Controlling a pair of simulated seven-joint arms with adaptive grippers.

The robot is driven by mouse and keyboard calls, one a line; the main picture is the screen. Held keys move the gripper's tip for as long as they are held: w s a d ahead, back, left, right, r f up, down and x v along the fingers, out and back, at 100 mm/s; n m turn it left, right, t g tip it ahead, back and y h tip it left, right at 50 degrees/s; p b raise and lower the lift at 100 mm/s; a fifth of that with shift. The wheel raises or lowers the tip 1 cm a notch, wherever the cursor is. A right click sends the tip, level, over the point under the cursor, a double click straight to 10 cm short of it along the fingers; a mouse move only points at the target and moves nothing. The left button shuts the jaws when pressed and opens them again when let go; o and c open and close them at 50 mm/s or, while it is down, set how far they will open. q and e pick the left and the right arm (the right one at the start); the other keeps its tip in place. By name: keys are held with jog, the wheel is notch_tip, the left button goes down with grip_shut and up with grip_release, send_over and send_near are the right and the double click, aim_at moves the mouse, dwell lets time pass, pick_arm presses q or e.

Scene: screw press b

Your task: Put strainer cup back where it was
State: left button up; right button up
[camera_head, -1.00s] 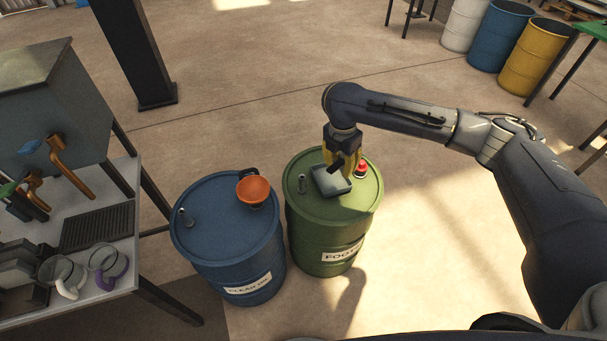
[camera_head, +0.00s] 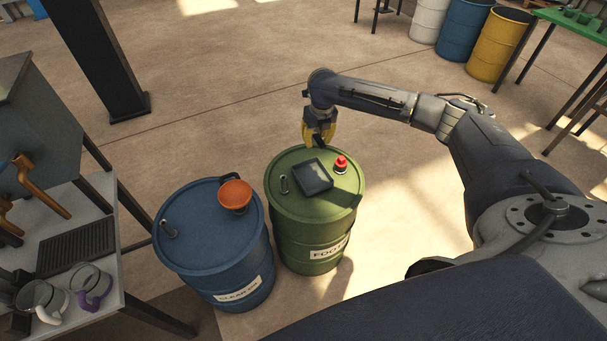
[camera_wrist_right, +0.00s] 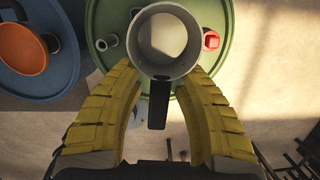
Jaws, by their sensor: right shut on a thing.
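The strainer cup (camera_wrist_right: 163,38) is a round grey cup with a dark handle (camera_wrist_right: 158,104). In the right wrist view it hangs ahead of my fingertips, over the green drum. My right gripper (camera_wrist_right: 162,74) is shut on its handle, between the yellow fingers. In the head view the right gripper (camera_head: 319,138) is at the far rim of the green drum (camera_head: 312,245), fingers down. My left gripper is out of view.
A red cap (camera_head: 341,163) and a small metal fitting (camera_head: 284,185) stick up from the green lid. An orange funnel (camera_head: 235,194) stands on the blue drum (camera_head: 200,235) beside it. Several cups stand on the bench (camera_head: 110,290) at left.

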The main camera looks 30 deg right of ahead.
aim_at(313, 180)
jog(key=shift+n, duration=0.4)
jog(key=shift+a+f, duration=0.1)
jog(key=shift+f, duration=0.25)
notch_tip(313, 180, down, 19)
jog(key=shift+f, duration=0.15)
jog(key=shift+f, duration=0.15)
jog(key=o, duration=1.1)
jog(key=shift+o, duration=0.2)
notch_tip(313, 180, up, 12)
jog(key=s, duration=0.2)
jog(key=shift+s, duration=0.2)
jog(key=shift+a, duration=0.15)
